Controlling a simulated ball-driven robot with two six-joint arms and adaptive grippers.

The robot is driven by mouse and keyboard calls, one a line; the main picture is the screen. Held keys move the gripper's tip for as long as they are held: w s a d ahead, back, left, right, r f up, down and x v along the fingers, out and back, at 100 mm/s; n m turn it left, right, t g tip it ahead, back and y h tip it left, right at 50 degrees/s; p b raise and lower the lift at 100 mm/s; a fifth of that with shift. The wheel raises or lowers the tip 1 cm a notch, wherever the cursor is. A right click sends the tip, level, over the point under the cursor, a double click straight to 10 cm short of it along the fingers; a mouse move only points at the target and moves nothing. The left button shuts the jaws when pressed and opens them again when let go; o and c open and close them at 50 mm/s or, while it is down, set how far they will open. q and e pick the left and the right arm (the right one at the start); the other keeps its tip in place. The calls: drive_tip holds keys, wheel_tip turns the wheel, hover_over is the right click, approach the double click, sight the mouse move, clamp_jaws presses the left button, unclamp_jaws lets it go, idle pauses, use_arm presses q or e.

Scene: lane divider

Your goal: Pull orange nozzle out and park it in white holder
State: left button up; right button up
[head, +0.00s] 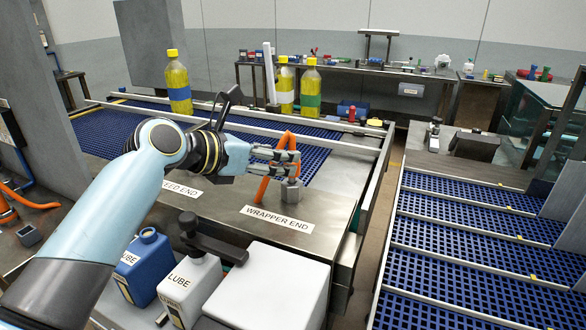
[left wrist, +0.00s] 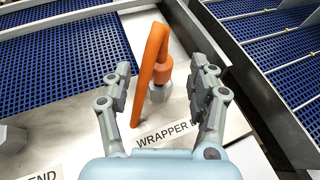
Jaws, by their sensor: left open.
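The orange nozzle (head: 292,140) stands in a grey socket (head: 291,192) by the WRAPPER END label. In the left wrist view, the bent orange nozzle (left wrist: 157,50) rises from the grey socket (left wrist: 158,92), with a long arm slanting down toward the bench. My left gripper (head: 288,162) is at the nozzle and partly covers it. In the left wrist view, its open fingers (left wrist: 162,90) stand apart on either side of the nozzle, with gaps visible. I cannot clearly identify the white holder; a white upright post (head: 269,75) stands behind the conveyor. My right gripper is not in view.
A white box (head: 268,288), a white LUBE bottle (head: 190,285) and a blue bottle (head: 147,262) stand in front. Yellow bottles (head: 178,85) stand along the blue conveyor. A second conveyor (head: 480,245) lies to the right, across a gap.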

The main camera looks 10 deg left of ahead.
use_arm(q)
drive_tip(key=x, duration=0.5)
drive_tip(key=shift+w+d+r, duration=0.1)
drive_tip(key=shift+d+r, duration=0.05)
drive_tip(key=shift+c, duration=0.8)
clamp_jaws()
